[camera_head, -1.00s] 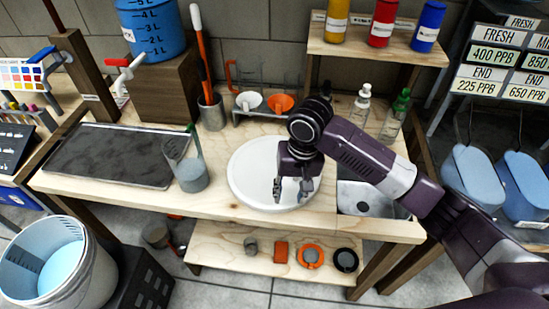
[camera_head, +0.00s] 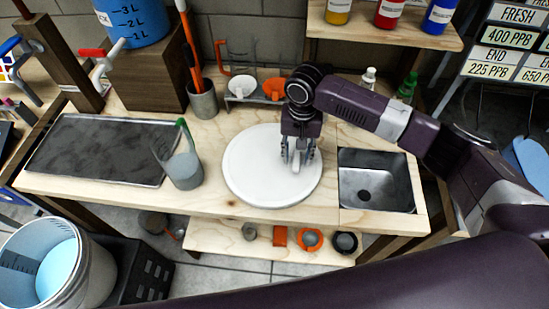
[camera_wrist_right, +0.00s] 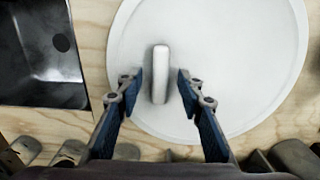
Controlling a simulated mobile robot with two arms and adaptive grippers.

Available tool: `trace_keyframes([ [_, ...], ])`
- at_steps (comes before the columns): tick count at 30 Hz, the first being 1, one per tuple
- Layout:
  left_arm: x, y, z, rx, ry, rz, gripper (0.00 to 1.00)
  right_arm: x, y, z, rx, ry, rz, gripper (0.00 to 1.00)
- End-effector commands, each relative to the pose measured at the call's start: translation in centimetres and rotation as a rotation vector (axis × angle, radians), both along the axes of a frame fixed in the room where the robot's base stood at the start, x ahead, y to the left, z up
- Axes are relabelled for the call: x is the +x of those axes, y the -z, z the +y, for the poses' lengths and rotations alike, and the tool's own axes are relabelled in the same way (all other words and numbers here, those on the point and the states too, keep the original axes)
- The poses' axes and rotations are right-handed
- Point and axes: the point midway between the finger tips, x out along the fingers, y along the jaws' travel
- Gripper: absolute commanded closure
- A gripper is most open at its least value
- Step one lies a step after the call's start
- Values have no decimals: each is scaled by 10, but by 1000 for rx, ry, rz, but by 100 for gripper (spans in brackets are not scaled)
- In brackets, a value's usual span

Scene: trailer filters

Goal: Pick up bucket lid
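The bucket lid (camera_head: 262,172) is a round white disc lying flat on the wooden workbench, left of the sink. In the right wrist view the lid (camera_wrist_right: 240,60) shows a raised white bar handle (camera_wrist_right: 160,74) on its top. My right gripper (camera_head: 299,160) is over the right part of the lid, pointing down. In the wrist view its two fingers (camera_wrist_right: 159,84) are open, one on each side of the handle, with gaps between them and it. The handle is mostly hidden by the gripper in the head view. My left gripper is not in view.
A metal sink (camera_head: 375,185) is right of the lid. A funnel rack (camera_head: 255,98) stands behind.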

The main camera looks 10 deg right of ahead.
Motion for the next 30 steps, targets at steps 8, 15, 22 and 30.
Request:
trace_keyframes([
  [8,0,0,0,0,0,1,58,0,4,0,1,-1,0,66],
  [15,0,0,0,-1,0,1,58,0,4,0,1,-1,0,93],
  [22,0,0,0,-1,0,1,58,0,3,1,2,-1,-2,100],
  [30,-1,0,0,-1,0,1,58,1,0,1,2,-2,-3,100],
])
